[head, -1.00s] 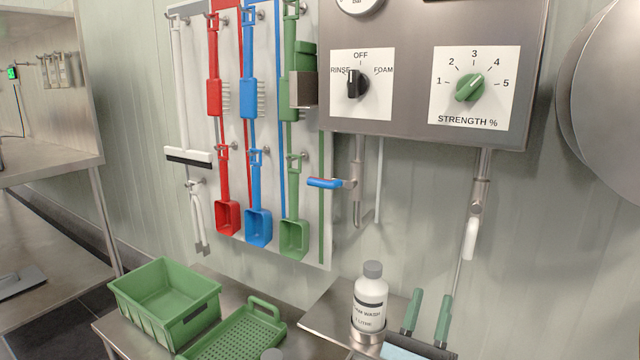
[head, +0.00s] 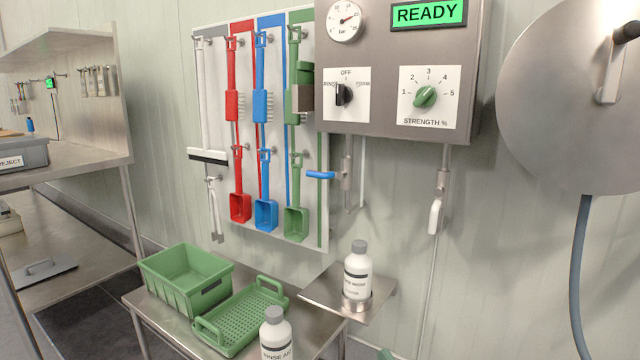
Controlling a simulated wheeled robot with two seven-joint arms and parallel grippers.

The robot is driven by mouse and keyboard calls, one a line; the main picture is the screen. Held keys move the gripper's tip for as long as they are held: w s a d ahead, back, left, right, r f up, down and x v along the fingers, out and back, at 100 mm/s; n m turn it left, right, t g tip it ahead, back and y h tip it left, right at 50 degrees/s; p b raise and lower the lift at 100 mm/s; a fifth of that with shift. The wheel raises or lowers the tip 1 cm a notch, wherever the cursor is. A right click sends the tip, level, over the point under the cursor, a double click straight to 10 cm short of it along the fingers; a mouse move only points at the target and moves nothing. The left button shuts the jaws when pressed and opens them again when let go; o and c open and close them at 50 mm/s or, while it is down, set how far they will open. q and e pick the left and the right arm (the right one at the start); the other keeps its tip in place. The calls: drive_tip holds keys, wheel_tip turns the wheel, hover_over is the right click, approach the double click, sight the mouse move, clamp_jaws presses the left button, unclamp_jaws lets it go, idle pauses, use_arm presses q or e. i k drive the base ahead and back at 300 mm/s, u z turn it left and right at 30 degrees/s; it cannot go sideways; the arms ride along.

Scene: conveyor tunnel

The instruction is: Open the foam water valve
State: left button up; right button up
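In the head view, a blue lever handle (head: 321,175) sticks out to the left from a small valve body (head: 345,178) on a vertical pipe under the grey control box (head: 398,126). The lever lies roughly level, across the pipe. A white-handled lever (head: 435,216) hangs down from a second pipe to the right. Which lever is the foam water valve is not labelled. On the box, the black selector knob (head: 345,94) sits between RINSE, OFF and FOAM and seems to point up to OFF. The green STRENGTH % knob (head: 426,97) points to the upper right. Neither gripper is in view.
A green READY display (head: 428,12) and a gauge (head: 345,21) top the box. Below, a bottle (head: 358,266) stands in a holder on a small shelf (head: 322,292). A green crate (head: 183,291), tray (head: 233,343) and bottle (head: 275,336) occupy the table. A hose reel (head: 560,130) is right.

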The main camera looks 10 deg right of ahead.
sight(341, 175)
drive_tip(key=u, duration=0.5)
drive_tip(key=i, duration=1.55)
drive_tip(key=z, duration=0.8)
